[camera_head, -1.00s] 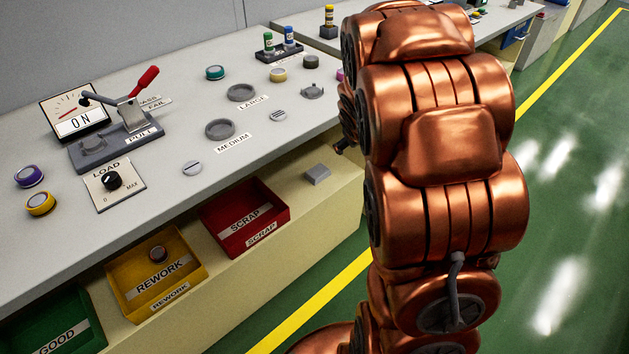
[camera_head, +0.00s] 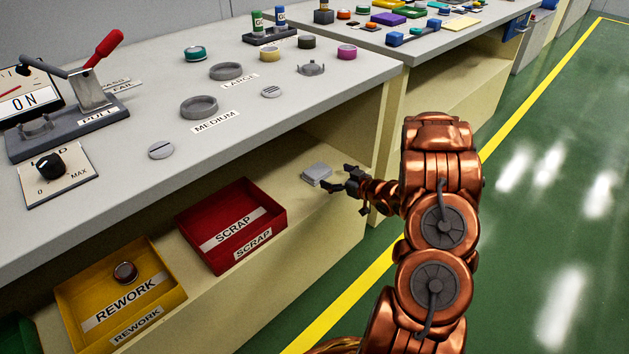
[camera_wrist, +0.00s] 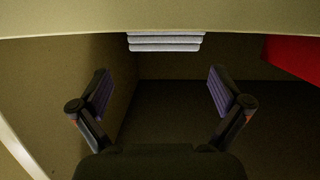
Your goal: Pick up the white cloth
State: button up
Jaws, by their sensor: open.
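The white cloth (camera_head: 316,172) is a small folded stack on the lower shelf, right of the red scrap bin. In the wrist view the layered white cloth (camera_wrist: 165,41) shows at the top centre, beyond the fingertips and midway between them. My gripper (camera_head: 345,179) is just to the right of the cloth at the shelf's right end, apart from it. In the wrist view my gripper (camera_wrist: 163,92) has its two fingers wide apart with nothing between them.
The red scrap bin (camera_head: 272,222) stands left of the cloth, and the yellow rework bin (camera_head: 176,296) further left. The worktop (camera_head: 330,95) overhangs the shelf. A side panel (camera_head: 378,128) closes the shelf's right end. Bare shelf lies between cloth and red bin.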

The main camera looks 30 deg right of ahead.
aim_at(317, 173)
jog(key=shift+a+f, duration=0.2)
jog(key=shift+f, duration=0.35)
jog(key=shift+w+a+t+b, duration=0.15)
jog(key=shift+w+t+b, duration=0.15)
jog(key=shift+w, duration=0.05)
jog(key=shift+x, duration=0.8)
jog(key=b+x, duration=0.1)
jog(key=x, duration=0.1)
jog(key=f+b+x, duration=0.1)
jog(key=x, duration=0.1)
jog(key=shift+w+a, duration=0.2)
jog(key=shift+w+b, duration=0.3)
jog(key=shift+w, duration=0.05)
